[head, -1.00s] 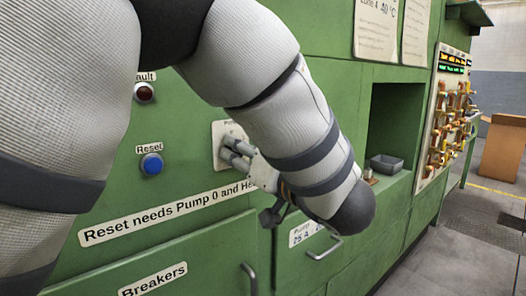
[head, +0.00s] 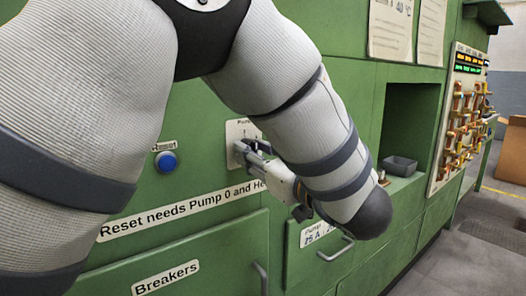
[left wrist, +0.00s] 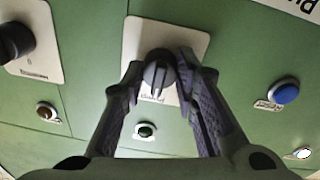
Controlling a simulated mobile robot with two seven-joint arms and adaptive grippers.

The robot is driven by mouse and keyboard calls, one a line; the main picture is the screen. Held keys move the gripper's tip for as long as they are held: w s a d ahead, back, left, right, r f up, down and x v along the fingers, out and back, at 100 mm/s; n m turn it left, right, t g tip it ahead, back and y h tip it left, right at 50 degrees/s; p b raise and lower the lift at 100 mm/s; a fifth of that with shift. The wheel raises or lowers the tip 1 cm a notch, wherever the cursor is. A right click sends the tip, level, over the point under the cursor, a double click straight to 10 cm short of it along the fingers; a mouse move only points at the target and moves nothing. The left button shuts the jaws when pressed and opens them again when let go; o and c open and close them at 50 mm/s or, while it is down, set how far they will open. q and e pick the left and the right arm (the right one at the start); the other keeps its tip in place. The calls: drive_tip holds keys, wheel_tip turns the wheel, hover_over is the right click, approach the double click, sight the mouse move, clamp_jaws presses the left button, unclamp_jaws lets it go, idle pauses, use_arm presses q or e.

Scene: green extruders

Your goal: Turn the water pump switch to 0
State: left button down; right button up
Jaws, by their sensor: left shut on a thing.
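The pump switch plate (head: 236,130) is a pale panel on the green machine front, mostly hidden behind my left gripper in the head view. In the left wrist view the dark round switch knob (left wrist: 159,70) sits on its pale plate (left wrist: 190,44), between the fingertips of my left gripper (left wrist: 160,75). In the head view my left gripper (head: 246,148) is at the plate, shut on the knob. The knob's setting cannot be read. My right gripper is not in view.
A blue Reset button (head: 166,162) is left of the plate. Below are a "Reset needs Pump 0" label (head: 180,209), a Breakers door (head: 190,262) and a drawer handle (head: 336,250). A grey bin (head: 399,166) stands in a niche at right.

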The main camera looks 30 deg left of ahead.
use_arm(q)
drive_tip(key=shift+r, duration=0.1)
drive_tip(key=c, duration=1.3)
unclamp_jaws()
drive_tip(key=shift+a, duration=0.1)
drive_tip(key=v, duration=1.2)
